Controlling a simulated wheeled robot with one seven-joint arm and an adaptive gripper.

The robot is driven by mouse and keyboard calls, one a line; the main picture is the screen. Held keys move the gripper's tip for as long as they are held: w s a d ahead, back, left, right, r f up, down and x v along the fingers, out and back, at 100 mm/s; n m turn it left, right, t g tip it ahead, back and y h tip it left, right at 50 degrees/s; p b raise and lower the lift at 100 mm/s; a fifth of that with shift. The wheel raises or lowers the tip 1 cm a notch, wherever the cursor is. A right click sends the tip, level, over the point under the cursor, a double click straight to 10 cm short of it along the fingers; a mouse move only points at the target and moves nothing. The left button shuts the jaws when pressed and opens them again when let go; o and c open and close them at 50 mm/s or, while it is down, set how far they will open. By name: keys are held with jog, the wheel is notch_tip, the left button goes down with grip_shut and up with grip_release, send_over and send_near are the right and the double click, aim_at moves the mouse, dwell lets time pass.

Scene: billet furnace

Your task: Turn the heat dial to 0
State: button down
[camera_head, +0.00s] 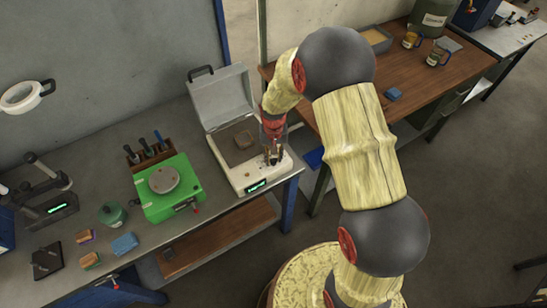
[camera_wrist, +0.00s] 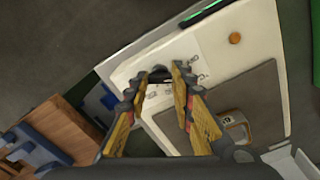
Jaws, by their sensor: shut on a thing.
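The furnace (camera_head: 239,182) is a white box with its grey lid (camera_head: 219,98) raised, near the right end of the grey bench. My gripper (camera_head: 272,155) reaches down over the right side of its front panel. In the wrist view, the white panel (camera_wrist: 207,60) has small printed marks around a dark heat dial (camera_wrist: 159,73). The fingertips of my gripper (camera_wrist: 157,80) are on either side of the dial and shut on it. The fingers partly cover the dial, so its setting cannot be read. A green display (camera_head: 256,186) glows on the furnace's front; its digits are too small to read.
An orange round button (camera_wrist: 235,38) is on the panel. A green scale (camera_head: 174,205) and a wooden tool holder (camera_head: 140,158) stand to the left. A brown table (camera_head: 430,75) is at the right.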

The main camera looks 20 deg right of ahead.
aim_at(274, 159)
jog(key=shift+n, duration=1.7)
jog(key=c, duration=1.5)
grip_release()
jog(key=shift+c, duration=0.2)
notch_tip(274, 159, up, 12)
